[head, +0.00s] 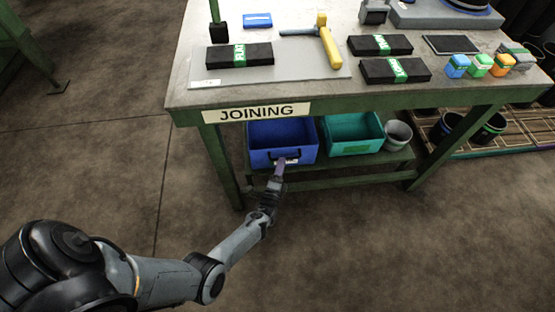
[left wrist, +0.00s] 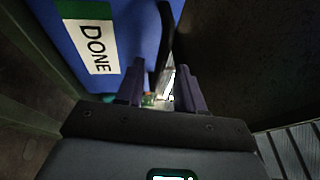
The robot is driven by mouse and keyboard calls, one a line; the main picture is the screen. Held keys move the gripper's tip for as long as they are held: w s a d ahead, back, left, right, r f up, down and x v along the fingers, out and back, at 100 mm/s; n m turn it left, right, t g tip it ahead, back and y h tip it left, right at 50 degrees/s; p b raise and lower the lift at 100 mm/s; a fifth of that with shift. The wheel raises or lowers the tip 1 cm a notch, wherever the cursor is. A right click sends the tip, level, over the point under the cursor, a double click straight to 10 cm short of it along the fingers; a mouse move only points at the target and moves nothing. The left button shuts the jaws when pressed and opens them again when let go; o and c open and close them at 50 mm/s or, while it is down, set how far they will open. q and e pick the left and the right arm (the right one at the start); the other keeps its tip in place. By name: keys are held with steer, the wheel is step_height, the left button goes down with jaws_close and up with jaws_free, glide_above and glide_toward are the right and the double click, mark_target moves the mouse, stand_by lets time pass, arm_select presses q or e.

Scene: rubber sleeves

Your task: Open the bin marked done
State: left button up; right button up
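The blue bin (head: 270,134) sits on the lower shelf under the table marked JOINING. In the left wrist view its blue front (left wrist: 125,22) carries a white and green label (left wrist: 95,45) that reads DONE. A black handle (left wrist: 164,40) stands out from that front. My left gripper (head: 281,165) is at the bin's front, by the handle. In the left wrist view its two fingers (left wrist: 161,68) are apart, with the handle's near end between or just beyond their tips. I cannot tell whether they touch it. My right gripper is not in view.
A teal bin (head: 352,147) and a grey bucket (head: 398,135) stand right of the blue bin. The table top (head: 320,98) overhangs the shelf, and a green leg (head: 221,165) is just left of the bin. The floor in front is clear.

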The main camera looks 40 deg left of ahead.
arm_select(q)
steer(key=d+p+v, duration=0.1)
steer(key=p+v, duration=0.1)
steer(key=v, duration=0.6)
steer(key=s+r+p, duration=0.5)
steer(key=r+p, duration=0.1)
steer(key=p, duration=0.3)
steer(key=s+a+r+m+h+p, duration=0.1)
steer(key=s+a+r+p, duration=0.1)
steer(key=r+p, duration=0.7)
steer(key=s+a+r+m+h+p, duration=0.1)
steer(key=s+a+r+m+p, duration=0.1)
steer(key=r+p, duration=0.8)
steer(key=shift+s+a+r+t+h, duration=0.35)
steer(key=shift+a+r, duration=0.2)
steer(key=shift+r, duration=0.9)
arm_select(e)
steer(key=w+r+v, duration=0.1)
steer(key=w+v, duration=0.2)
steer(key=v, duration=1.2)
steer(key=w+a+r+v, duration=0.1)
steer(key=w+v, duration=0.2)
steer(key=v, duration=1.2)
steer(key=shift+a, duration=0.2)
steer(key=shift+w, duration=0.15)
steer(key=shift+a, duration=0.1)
